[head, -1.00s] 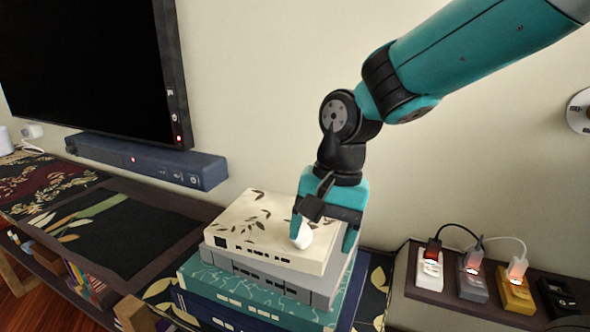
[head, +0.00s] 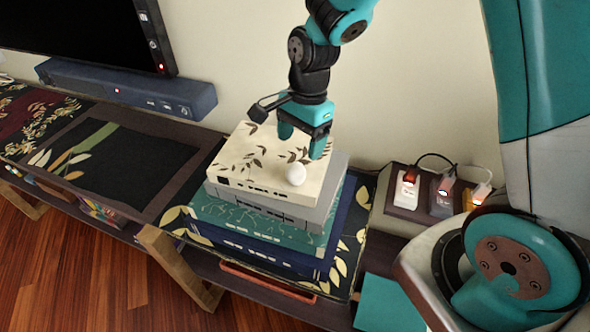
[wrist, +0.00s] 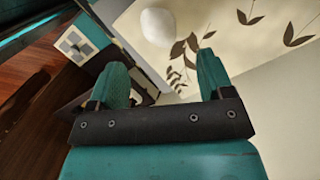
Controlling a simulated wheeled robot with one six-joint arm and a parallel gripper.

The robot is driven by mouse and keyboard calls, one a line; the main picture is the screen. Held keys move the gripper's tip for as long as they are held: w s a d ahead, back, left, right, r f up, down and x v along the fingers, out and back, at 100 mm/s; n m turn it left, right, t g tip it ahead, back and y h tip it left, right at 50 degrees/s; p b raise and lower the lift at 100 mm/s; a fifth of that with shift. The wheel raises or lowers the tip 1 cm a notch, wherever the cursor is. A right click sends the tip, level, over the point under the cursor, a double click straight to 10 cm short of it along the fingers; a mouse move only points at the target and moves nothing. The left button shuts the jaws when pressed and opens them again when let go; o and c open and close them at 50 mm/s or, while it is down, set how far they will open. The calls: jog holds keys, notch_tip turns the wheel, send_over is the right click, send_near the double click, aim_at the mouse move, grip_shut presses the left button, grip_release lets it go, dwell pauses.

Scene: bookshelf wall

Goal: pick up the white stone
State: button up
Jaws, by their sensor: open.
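The white stone (head: 295,174) is a small round white piece resting on top of the cream box with leaf prints (head: 236,172), near its front right edge. It also shows in the wrist view (wrist: 158,27), on the cream leaf-print surface, beyond my fingertips. My gripper (head: 301,148) hangs above the box, behind the stone in the head view. Its two teal fingers are spread apart with nothing between them. In the wrist view my gripper (wrist: 162,75) is open, and the stone lies ahead of the gap, apart from both fingers.
The cream box tops a stack of grey, teal and dark blue boxes (head: 262,232) on a low shelf. Plugged-in chargers (head: 405,190) stand to the right. A soundbar (head: 125,90) and a screen (head: 80,30) are at left. The wall is close behind.

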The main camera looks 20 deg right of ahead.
aim_at(297, 167)
jog(key=f, duration=0.2)
jog(key=a+f, duration=0.1)
jog(key=f, duration=0.2)
jog(key=f+p, duration=0.1)
jog(key=f, duration=0.1)
jog(key=shift+s+a+f, duration=0.15)
jog(key=shift+s+f, duration=0.2)
jog(key=shift+s, duration=0.05)
jog(key=shift+c, duration=0.2)
jog(key=c, duration=1)
